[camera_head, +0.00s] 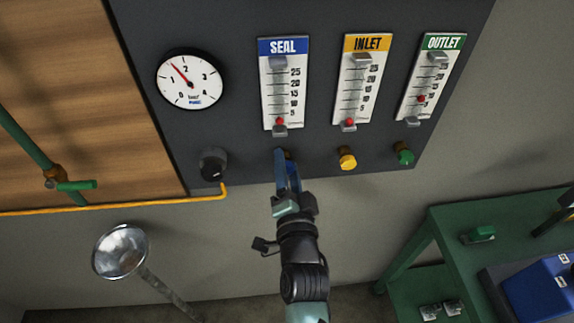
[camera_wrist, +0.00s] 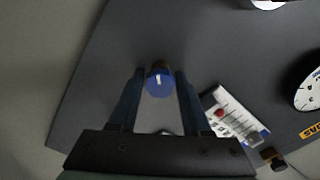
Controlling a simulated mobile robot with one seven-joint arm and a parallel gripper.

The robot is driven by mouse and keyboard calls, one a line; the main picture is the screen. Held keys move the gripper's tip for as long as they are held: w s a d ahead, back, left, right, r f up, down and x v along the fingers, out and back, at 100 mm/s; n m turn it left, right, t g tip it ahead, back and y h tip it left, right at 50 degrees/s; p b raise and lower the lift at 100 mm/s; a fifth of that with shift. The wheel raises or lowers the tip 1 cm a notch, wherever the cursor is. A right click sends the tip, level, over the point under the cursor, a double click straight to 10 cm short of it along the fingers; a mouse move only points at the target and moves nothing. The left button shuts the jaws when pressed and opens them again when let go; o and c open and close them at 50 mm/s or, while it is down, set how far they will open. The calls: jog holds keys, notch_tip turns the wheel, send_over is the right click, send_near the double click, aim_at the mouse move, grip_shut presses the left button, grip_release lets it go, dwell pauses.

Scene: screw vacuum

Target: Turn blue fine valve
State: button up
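The blue fine valve knob (camera_wrist: 159,83) shows in the wrist view as a round blue cap with a white mark. My gripper (camera_wrist: 159,76) has one finger on each side of it. The fingers are apart, with the knob between them; narrow dark gaps seem to remain, and contact is unclear. In the head view my gripper (camera_head: 287,158) is at the panel's lower edge, below the SEAL flow meter (camera_head: 282,85), and largely hides the blue valve. The red ball in the SEAL meter sits near the bottom of its scale.
The yellow valve (camera_head: 347,158) and green valve (camera_head: 403,154) are to the right on the dark panel (camera_head: 235,110). A black knob (camera_head: 212,165) is to the left, below a round gauge (camera_head: 190,80). A metal funnel (camera_head: 120,251) and green table (camera_head: 420,240) stand lower down.

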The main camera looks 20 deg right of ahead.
grip_shut()
jog(key=shift+n, duration=0.4)
jog(key=n+b, duration=0.3)
jog(key=n, duration=0.1)
jog(key=shift+f, duration=0.1)
jog(key=shift+n+b, duration=1.35)
jog(key=shift+n, duration=1.35)
jog(key=shift+o, duration=2.3)
grip_release()
